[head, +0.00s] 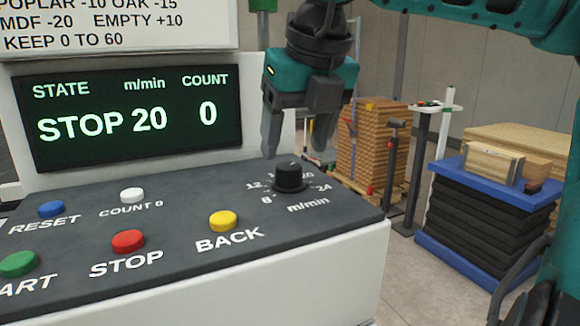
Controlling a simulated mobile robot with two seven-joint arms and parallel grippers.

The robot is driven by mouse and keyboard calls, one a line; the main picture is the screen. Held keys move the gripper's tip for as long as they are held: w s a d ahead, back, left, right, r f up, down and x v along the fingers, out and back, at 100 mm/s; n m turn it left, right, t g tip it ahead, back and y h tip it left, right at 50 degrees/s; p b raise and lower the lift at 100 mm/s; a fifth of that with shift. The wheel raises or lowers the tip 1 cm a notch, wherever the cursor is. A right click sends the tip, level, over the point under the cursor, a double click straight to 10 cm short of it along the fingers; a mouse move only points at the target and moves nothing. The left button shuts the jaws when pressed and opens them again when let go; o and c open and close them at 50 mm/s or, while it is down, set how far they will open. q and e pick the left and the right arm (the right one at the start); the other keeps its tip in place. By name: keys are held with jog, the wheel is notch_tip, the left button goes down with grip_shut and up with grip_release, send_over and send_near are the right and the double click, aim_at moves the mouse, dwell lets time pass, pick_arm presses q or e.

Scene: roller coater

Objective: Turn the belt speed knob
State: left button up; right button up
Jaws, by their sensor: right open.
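The belt speed knob (290,178) is a black round knob on the right end of the dark control panel, with a dial marked 8, 12, 24 and m/min around it. Part of the upper dial marking is hidden behind the knob or hard to read. My right gripper (296,146) hangs just above and behind the knob, fingers pointing down, open and empty, with one finger left and one right of it in the picture. It does not appear to grip the knob. The display (130,115) reads STOP, 20 m/min, count 0. My left gripper is not in view.
The panel also carries yellow BACK (223,221), red STOP (128,241), green start (18,264), blue RESET (51,209) and white COUNT 0 (132,195) buttons. A blue lift table (478,184) stands right, with stacked wood (368,145) behind.

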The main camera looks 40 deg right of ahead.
aim_at(289, 166)
jog(key=x, duration=0.4)
jog(key=shift+f+b, duration=0.1)
jog(key=shift+b, duration=0.2)
jog(key=shift+c, duration=0.2)
jog(key=c, duration=1)
